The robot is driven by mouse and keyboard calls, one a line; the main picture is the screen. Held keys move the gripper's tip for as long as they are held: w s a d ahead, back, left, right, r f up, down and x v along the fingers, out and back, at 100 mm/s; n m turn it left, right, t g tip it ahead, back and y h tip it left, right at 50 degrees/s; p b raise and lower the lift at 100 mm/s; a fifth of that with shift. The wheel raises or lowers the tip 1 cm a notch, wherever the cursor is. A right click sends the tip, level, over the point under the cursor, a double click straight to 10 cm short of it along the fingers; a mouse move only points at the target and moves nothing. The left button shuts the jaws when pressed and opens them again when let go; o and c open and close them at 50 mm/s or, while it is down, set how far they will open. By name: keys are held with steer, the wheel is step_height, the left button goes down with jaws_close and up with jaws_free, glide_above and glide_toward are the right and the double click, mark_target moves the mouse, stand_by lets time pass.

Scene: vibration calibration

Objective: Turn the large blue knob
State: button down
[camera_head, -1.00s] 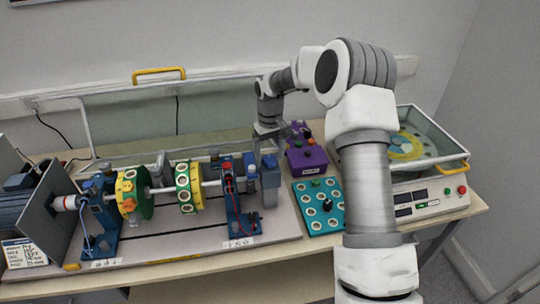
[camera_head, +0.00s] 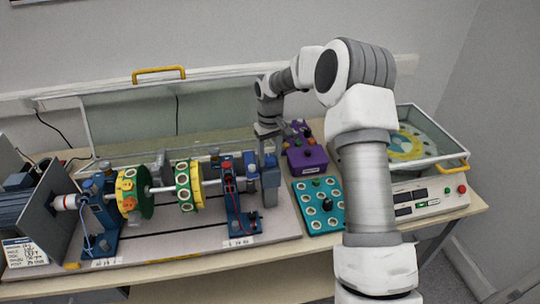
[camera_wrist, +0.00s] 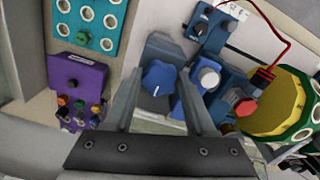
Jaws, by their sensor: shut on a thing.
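The large blue knob (camera_wrist: 158,77) is a ridged knob on a blue-grey block (camera_wrist: 164,48) in the wrist view. In the head view this block (camera_head: 270,180) stands at the right end of the shaft rig. My gripper (camera_wrist: 158,84) has one finger on each side of the knob and is shut on it. In the head view my gripper (camera_head: 269,150) points down at the block, and its fingers largely hide the knob.
The rig with yellow-green discs (camera_head: 188,186) and a red-topped blue stand (camera_head: 232,200) lies left of the block. A purple box with small knobs (camera_head: 306,158), a teal plate with holes (camera_head: 319,206) and a white control unit (camera_head: 428,202) are to the right.

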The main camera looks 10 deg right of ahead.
mark_target(270, 158)
steer(key=shift+d+n, duration=0.1)
steer(key=shift+n, duration=2.7)
steer(key=shift+w, duration=0.1)
steer(key=shift+c, duration=1.1)
jaws_free()
step_height(270, 158, up, 18)
steer(key=shift+f, duration=0.25)
